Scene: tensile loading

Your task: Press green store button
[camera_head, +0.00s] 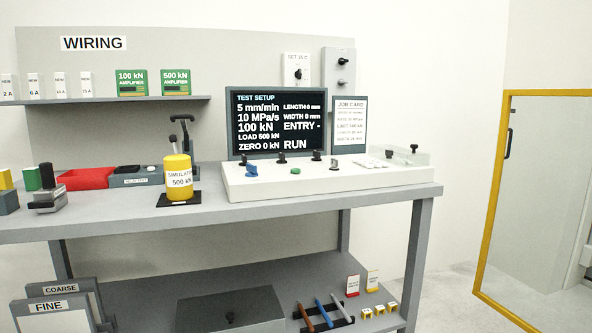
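A white control console (300,187) sits on the right part of the grey bench. A blue knob or button (251,170) is on its left half. Small black-topped controls line its back edge, one of them near the middle (281,157). A pale keypad (371,163) is on its right half. Neither of my grippers is in view.
A yellow "SIMULATOR 500 kN" cylinder (178,177) stands left of the console. Further left are a red tray (85,179) and a small green block (32,179). Green amplifier boxes (131,83) sit on the shelf. A yellow-framed clear panel (496,180) stands at right.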

